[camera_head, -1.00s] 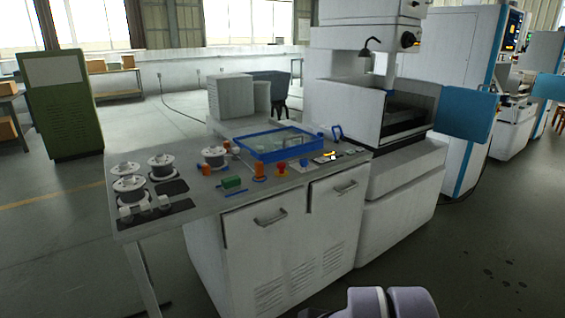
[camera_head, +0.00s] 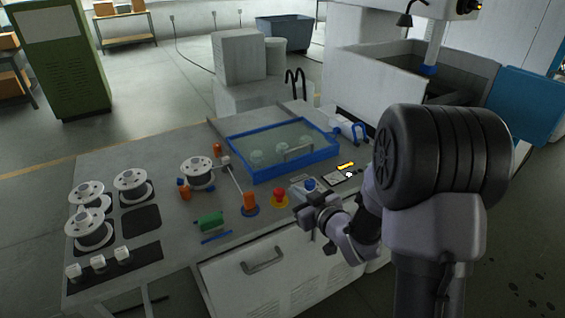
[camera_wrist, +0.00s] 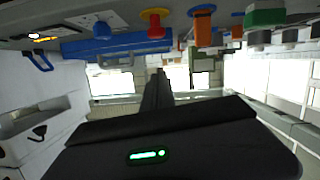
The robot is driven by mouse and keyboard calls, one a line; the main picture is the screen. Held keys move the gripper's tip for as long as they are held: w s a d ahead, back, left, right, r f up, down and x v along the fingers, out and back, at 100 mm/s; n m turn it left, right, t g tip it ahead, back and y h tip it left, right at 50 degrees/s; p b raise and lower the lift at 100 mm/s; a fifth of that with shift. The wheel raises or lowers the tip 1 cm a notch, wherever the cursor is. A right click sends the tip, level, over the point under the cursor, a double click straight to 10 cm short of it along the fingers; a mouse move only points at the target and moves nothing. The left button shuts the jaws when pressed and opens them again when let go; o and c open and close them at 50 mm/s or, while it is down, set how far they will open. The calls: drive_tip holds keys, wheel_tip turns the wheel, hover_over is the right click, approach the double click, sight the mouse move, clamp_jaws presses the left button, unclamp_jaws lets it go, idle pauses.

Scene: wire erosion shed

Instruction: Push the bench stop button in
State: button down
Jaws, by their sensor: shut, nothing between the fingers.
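The stop button is a red mushroom head on a yellow base (camera_head: 279,197), upright near the front edge of the grey bench (camera_head: 150,262). In the wrist view, which is upside down, the red button (camera_wrist: 154,22) shows at the top middle. My gripper (camera_head: 303,212) is just right of the button in the head view, near the bench's front edge, and appears apart from it. In the wrist view my gripper (camera_wrist: 158,82) is shut and empty, its dark fingers together below the button in the picture.
A blue knob (camera_head: 310,184) stands right of the button, and an orange cylinder on a blue base (camera_head: 250,203) stands left. A blue-rimmed tray (camera_head: 262,177) lies behind. A green block (camera_head: 209,221) and several white spools (camera_head: 90,230) are farther left.

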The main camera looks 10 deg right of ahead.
drive_tip(key=b, duration=0.2)
hover_over(279, 196)
drive_tip(key=s, duration=0.1)
wheel_tip(279, 196, down, 2)
drive_tip(key=f, duration=0.1)
drive_tip(key=shift+w+d+f+b, duration=0.1)
drive_tip(key=shift+f+b, duration=0.15)
drive_tip(key=shift+f, duration=0.3)
drive_tip(key=shift+w+d+f+b, duration=0.1)
drive_tip(key=shift+f+b, duration=0.1)
drive_tip(key=shift+f, duration=0.35)
drive_tip(key=shift+d+f, duration=0.1)
drive_tip(key=shift+f, duration=0.55)
